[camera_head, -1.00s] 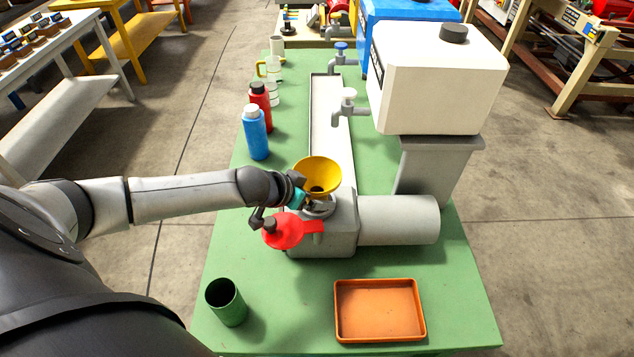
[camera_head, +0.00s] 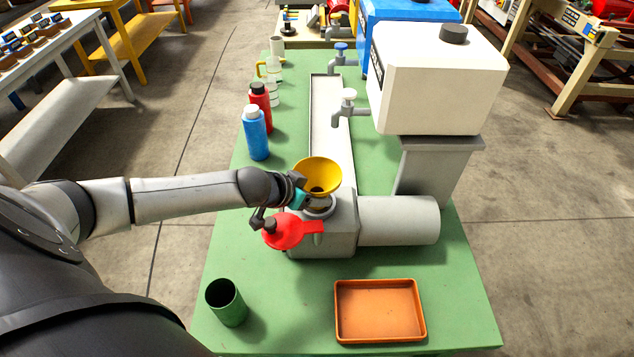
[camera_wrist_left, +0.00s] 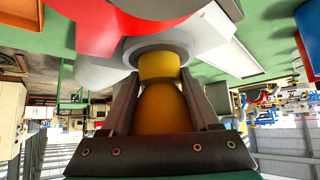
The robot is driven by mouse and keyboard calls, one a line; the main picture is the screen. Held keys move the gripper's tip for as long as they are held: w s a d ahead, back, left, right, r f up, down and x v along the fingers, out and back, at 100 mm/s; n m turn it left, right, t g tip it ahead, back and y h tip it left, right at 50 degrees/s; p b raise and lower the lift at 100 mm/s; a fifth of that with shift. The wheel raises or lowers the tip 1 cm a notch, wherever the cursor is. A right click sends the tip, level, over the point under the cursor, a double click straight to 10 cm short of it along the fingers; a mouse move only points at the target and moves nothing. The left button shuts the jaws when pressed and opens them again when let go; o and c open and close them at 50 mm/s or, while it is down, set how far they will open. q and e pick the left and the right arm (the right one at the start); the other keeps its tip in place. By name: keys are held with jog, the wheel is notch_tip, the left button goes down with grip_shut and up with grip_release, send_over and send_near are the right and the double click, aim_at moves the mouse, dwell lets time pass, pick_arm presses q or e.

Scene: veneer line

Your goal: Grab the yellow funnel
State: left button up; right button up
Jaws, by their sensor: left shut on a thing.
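The yellow funnel (camera_head: 317,176) sits at the top of the grey machine (camera_head: 335,236), its wide mouth facing up. My left gripper (camera_head: 303,198) comes in from the left at the funnel's lower part. In the left wrist view the two dark fingers (camera_wrist_left: 162,105) are shut on the yellow funnel (camera_wrist_left: 160,68), one on each side. The funnel's narrow end points at the machine's round grey opening (camera_wrist_left: 160,46); I cannot tell whether it is still inside. My right gripper is not in view.
A red part (camera_head: 284,231) lies close below my left gripper. A green cup (camera_head: 227,303) and an orange tray (camera_head: 343,335) stand at the front of the green table. Blue (camera_head: 256,136) and red (camera_head: 261,108) bottles stand to the left. A white tank (camera_head: 437,85) stands behind right.

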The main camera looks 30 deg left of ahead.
pick_arm(q)
jog(key=shift+c, duration=0.9)
jog(key=shift+r, duration=0.15)
